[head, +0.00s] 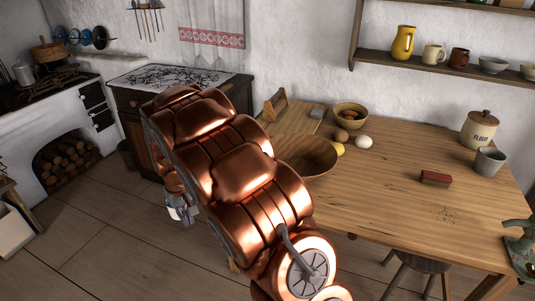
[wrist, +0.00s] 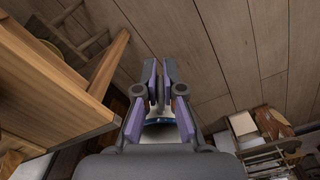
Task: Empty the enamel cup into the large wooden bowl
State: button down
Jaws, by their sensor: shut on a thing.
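My gripper (wrist: 160,75) is shut on the enamel cup (wrist: 160,125). In the wrist view only a small pale part and a blue rim of the cup show between the fingers; its contents are hidden. In the head view my gripper is mostly behind my copper arm, with a grey-white part low at its left, over the floor in front of the dark cabinet. The large wooden bowl (head: 312,157) stands on the table's left part, its left side hidden by my arm. My gripper is left of the bowl and the table, apart from both.
The wooden table (head: 400,185) holds a smaller bowl (head: 351,115) with eggs, loose eggs, a yellow fruit, a brush (head: 436,179), a flour jar (head: 480,128) and a grey mug (head: 490,161). The table's edge is close at left in the wrist view. A stool (head: 415,263) stands by the table.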

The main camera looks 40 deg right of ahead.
aim_at(312, 156)
jog(key=u, duration=1.5)
jog(key=k, duration=1.25)
jog(key=z, duration=1.2)
jog(key=i, duration=1)
